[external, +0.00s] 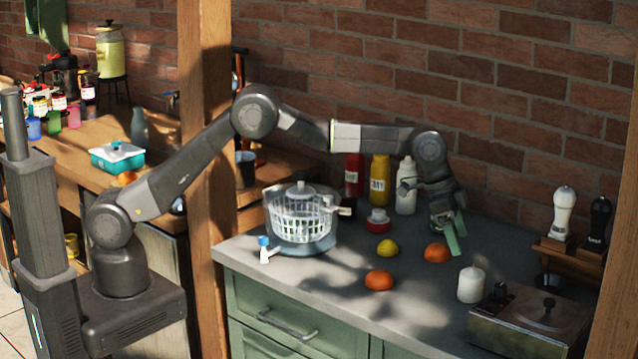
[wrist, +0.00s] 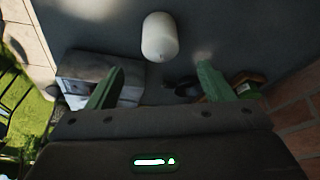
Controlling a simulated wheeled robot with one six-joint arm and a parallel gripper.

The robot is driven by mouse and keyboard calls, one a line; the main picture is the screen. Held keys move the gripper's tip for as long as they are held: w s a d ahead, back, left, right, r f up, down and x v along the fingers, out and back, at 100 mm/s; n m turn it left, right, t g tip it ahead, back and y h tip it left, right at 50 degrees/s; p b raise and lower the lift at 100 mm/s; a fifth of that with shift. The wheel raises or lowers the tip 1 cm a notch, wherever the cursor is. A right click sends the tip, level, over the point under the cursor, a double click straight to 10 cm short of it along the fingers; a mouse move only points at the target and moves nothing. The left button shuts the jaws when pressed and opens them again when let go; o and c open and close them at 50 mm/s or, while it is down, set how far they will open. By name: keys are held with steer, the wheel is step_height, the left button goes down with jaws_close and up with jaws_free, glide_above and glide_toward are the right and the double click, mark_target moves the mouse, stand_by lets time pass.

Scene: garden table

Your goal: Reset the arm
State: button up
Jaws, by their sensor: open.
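My arm reaches out over the grey countertop (external: 330,275) from the left. My gripper (external: 456,236) hangs near the back right of the counter with its green fingers pointing down. It is open, and nothing shows between its fingers. An orange fruit (external: 437,253) lies just below and left of the fingers. In the wrist view my gripper (wrist: 158,82) has its two green fingers spread wide. A white candle (wrist: 159,38) stands beyond them; it also shows in the external view (external: 471,284).
A salad spinner (external: 300,215) stands at the counter's left. Bottles (external: 379,180) stand by the brick wall. A lemon (external: 387,247) and another orange (external: 379,280) lie mid-counter. A metal box (external: 530,322) is at the front right; shakers (external: 562,214) stand behind it.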

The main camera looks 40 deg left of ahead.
mark_target(473, 269)
stand_by(0.3)
steer(key=p+x, duration=0.2)
steer(key=x, duration=0.9)
steer(key=shift+d+f+p, duration=0.15)
steer(key=shift+f+p, duration=0.15)
steer(key=shift+w+d+r, duration=0.15)
steer(key=shift+r, duration=0.3)
steer(key=shift+r+b, duration=0.35)
steer(key=shift+r, duration=0.4)
